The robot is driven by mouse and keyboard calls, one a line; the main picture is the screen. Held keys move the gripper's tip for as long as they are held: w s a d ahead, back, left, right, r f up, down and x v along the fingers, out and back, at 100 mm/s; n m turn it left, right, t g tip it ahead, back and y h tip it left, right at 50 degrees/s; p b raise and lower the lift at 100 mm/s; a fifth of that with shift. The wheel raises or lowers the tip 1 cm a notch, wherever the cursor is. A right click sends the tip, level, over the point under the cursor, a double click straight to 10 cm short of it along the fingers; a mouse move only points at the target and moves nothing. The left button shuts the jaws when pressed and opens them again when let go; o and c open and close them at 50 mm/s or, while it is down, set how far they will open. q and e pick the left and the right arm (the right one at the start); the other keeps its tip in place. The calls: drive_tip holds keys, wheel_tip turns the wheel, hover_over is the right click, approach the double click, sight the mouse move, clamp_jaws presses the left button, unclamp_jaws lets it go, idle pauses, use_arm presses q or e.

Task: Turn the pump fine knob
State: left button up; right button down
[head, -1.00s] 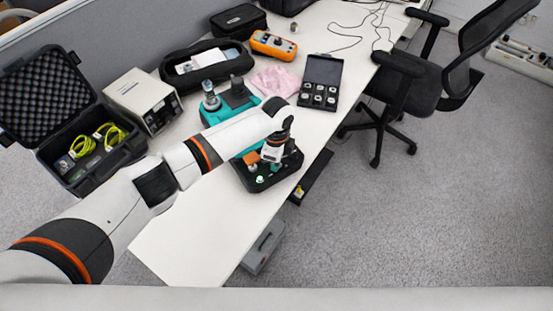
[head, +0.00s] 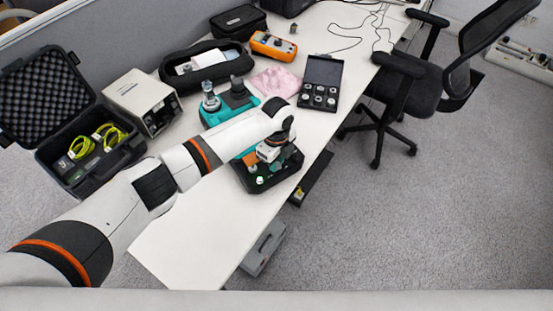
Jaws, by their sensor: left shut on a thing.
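The pump is a teal device (head: 214,113) with a dark base (head: 286,176) on the white table, partly covered by my left arm. A silver gauge-like part and a black part stand on its far end. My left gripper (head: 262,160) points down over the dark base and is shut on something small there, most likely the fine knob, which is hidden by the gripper. A small green-lit white part (head: 259,181) shows on the base just in front of the gripper. My right gripper is not in view.
An open black case (head: 75,175) with yellow-green cables and a beige box (head: 135,97) stand left. A black pouch (head: 207,68), an orange meter (head: 272,45), a pink cloth (head: 275,82) and a case of fittings (head: 320,85) lie behind. The table's near part (head: 190,235) is clear.

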use_arm(q)
drive_tip(key=o, duration=1)
drive_tip(key=shift+r, duration=0.1)
wheel_tip(320, 180, up, 12)
drive_tip(key=shift+b, duration=0.4)
